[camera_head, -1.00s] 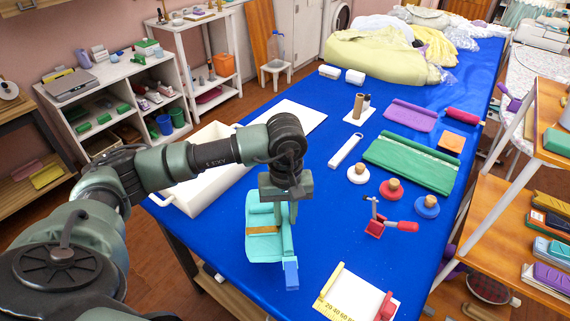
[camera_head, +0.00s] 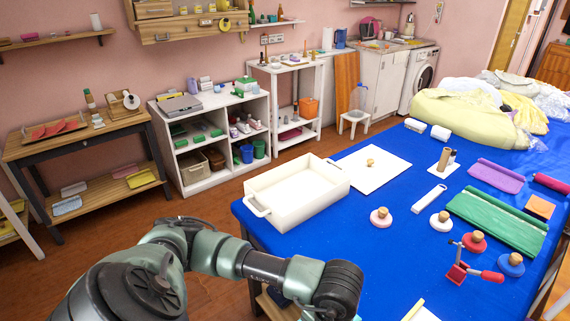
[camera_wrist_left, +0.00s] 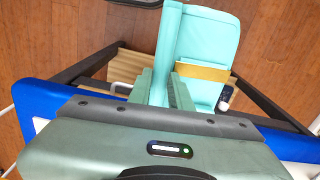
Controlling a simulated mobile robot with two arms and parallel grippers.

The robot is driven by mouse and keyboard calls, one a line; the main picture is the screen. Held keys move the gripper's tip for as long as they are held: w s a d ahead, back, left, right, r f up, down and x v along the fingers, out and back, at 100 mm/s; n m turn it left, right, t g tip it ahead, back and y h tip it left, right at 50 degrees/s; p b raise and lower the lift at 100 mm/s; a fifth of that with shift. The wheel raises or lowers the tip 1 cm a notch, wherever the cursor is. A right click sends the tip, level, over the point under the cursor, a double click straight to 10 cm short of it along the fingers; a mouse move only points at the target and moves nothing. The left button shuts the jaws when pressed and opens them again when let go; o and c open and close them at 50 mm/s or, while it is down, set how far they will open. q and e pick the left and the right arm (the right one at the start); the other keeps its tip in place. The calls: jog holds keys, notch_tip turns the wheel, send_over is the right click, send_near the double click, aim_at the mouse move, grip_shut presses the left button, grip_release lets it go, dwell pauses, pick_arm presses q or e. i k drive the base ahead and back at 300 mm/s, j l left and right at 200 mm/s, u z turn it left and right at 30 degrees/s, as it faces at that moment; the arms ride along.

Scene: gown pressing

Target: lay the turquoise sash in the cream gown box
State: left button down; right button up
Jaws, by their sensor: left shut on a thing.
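The turquoise sash (camera_wrist_left: 207,50), folded with a gold-brown band across it, shows in the left wrist view. My left gripper (camera_wrist_left: 172,88) is shut on its near edge, and the sash hangs beyond the table edge with floor and a lower shelf behind it. In the head view my left arm comes in at the bottom, and its gripper and the sash are out of frame. The cream gown box (camera_head: 258,205), an open tray with side handles, sits at the table's left edge and looks empty. My right gripper is not in view.
A white board (camera_head: 371,170) with a wooden-knobbed piece lies behind the box. Several knobbed discs, a red clamp (camera_head: 468,270), a green cloth (camera_head: 497,221) and a purple cloth (camera_head: 496,176) lie to the right.

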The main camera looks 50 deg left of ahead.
aim_at(296, 198)
jog(key=k+u, duration=0.2)
jog(key=u, duration=2.7)
jog(key=i+l+u, duration=0.2)
jog(key=i, duration=0.45)
jog(key=i+l+u, duration=0.2)
jog(key=i+l, duration=0.35)
jog(key=i+z, duration=0.2)
jog(key=i, duration=0.45)
jog(key=i+j+z, duration=0.2)
jog(key=i, duration=0.45)
jog(key=z, duration=3.4)
